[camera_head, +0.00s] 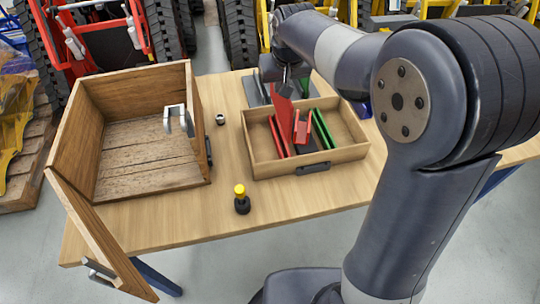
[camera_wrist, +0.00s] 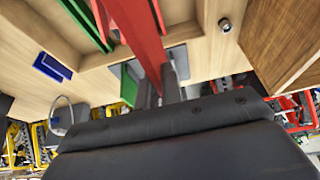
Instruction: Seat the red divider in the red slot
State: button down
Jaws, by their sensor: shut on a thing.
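My gripper (camera_head: 284,78) is shut on the upper end of a red divider (camera_head: 283,108), a tall flat panel. The divider is over the left part of a shallow wooden tray (camera_head: 345,155), its lower end among thin red rails (camera_head: 274,132). I cannot tell whether it is between the rails or in front of them. In the wrist view the red divider (camera_wrist: 138,28) runs up from my fingers (camera_wrist: 157,90) to the top edge. Green rails (camera_head: 323,128) stand on the tray's right side and also show in the wrist view (camera_wrist: 82,18).
A red block (camera_head: 301,130) stands mid-tray. A grey rack (camera_head: 253,92) is behind the tray. A blue piece (camera_wrist: 52,66) lies beyond it. An open wooden crate (camera_head: 140,75) is at left. A yellow-topped button (camera_head: 241,200) and a nut (camera_head: 220,119) sit on the table.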

aim_at(281, 117)
jog(key=f, duration=0.6)
jog(key=s+f, duration=0.1)
jog(key=f, duration=0.3)
jog(key=shift+d+f+b, duration=0.1)
jog(key=shift+b, duration=0.2)
jog(key=shift+f, duration=0.2)
jog(key=c, duration=1.6)
grip_release()
